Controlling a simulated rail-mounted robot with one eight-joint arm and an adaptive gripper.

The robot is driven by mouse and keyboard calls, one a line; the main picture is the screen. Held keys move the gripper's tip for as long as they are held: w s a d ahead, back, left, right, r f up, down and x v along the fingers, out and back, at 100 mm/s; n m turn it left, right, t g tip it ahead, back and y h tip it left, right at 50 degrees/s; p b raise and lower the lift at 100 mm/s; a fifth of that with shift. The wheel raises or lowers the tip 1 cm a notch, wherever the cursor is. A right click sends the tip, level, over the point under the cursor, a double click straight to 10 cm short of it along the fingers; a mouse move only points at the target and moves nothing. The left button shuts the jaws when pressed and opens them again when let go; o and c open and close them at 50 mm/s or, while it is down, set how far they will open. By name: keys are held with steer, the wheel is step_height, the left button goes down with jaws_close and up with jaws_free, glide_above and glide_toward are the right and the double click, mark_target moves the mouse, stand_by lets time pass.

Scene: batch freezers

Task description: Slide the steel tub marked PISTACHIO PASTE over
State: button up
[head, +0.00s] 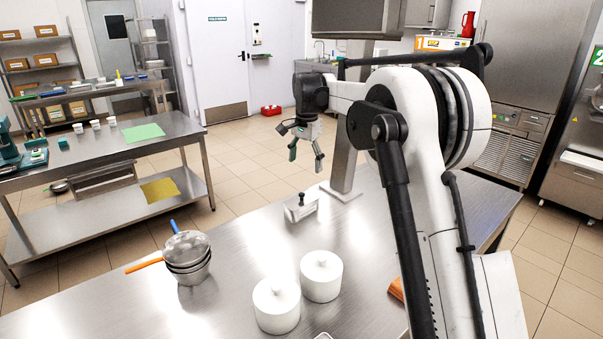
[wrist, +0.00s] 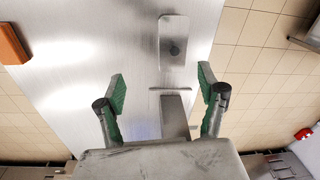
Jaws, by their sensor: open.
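A small steel tub (head: 301,209) with a dark upright knob on top stands on the steel table, below my gripper in the head view. In the wrist view a rectangular steel piece with a dark round knob, apparently the same tub (wrist: 172,28), lies beyond the fingertips. No marking on it is readable, so I cannot confirm PISTACHIO PASTE. My gripper (head: 307,158) hangs above the table near its far edge, apart from the tub. Its green-padded fingers (wrist: 162,82) are spread, with nothing held between them.
Two white lidded jars (head: 321,277) stand nearer on the table (head: 235,272). Stacked pans and a strainer (head: 187,252) are at the left. An orange block (head: 396,289) lies right of the jars, also in the wrist view (wrist: 12,42). A steel post (head: 343,165) rises behind the tub.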

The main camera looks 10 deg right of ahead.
steer(key=m+g, duration=0.1)
steer(key=m, duration=0.1)
glide_above(302, 200)
steer(key=f, duration=0.7)
steer(key=shift+w, duration=0.3)
step_height(302, 200, down, 14)
steer(key=shift+r+p, duration=0.1)
steer(key=shift+p, duration=0.6)
steer(key=c, duration=1.5)
